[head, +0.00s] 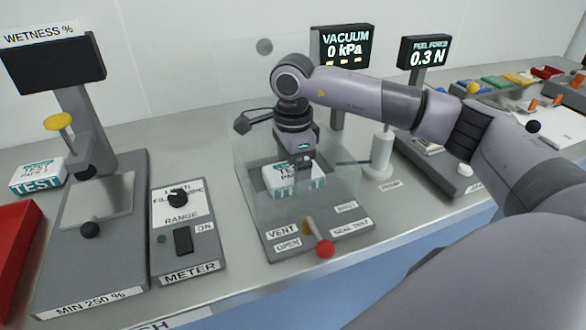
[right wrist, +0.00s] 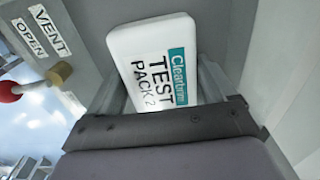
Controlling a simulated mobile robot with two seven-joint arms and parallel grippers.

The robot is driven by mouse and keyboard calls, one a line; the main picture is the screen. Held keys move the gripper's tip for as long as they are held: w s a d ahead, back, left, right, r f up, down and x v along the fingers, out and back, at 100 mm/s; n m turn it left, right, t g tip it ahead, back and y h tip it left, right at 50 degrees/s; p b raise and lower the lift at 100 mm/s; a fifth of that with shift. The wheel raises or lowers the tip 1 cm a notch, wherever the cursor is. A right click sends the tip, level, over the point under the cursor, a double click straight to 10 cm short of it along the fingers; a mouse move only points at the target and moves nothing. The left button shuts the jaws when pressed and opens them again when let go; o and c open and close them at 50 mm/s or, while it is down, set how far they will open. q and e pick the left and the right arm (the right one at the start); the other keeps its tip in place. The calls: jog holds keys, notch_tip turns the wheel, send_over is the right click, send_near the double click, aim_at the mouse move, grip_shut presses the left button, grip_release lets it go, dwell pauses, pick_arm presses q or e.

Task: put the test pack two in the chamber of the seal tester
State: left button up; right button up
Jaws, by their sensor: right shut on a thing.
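Test pack two, a white and teal pack (head: 280,179), is inside the clear-walled chamber (head: 250,210) of the seal tester (head: 284,243). In the right wrist view its label "TEST PACK 2" (right wrist: 140,45) faces the camera. My right gripper (head: 303,168) reaches down into the chamber from above. It is shut on the pack, with a finger on each side in the wrist view. I cannot tell whether the pack's underside touches the chamber floor. The far side of the chamber is partly hidden by my arm. My left gripper is not in view.
A lever with a red knob (head: 325,249) stands at the tester's front, by the vent and open labels. A meter box (head: 184,230) and wetness scale (head: 95,205) stand left. Another test pack (head: 38,175) is at far left. A white cylinder (head: 381,152) stands right of the chamber.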

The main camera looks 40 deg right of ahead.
jog(key=shift+f, duration=0.15)
jog(key=o, duration=1)
jog(key=shift+c, duration=0.2)
notch_tip(320, 180, up, 12)
jog(key=shift+r+b, duration=0.2)
jog(key=shift+b, duration=0.15)
